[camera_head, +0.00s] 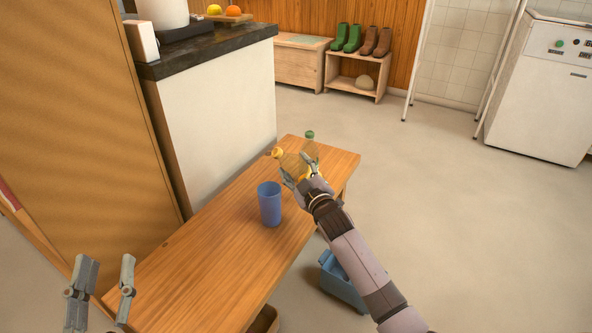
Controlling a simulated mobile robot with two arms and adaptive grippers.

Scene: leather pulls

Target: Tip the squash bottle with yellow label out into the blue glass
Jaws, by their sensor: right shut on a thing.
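The blue glass (270,206) stands upright on the wooden table (205,265). My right gripper (295,176) is shut on a bottle (291,162) with an orange-yellow top, and the bottle tilts to the left. The fingers hide much of it; a patch of yellow shows beside them. Its top appears above the glass rim in the picture, apart from it; I cannot tell whether it is directly over the glass. A second bottle (310,146) with a green top stands just behind, partly hidden. My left gripper (104,275) is open and empty at the lower left.
A counter with a dark top (205,50) stands behind the table's left side. A blue crate (343,283) is on the floor right of the table, partly behind my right arm. The table's near part is clear.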

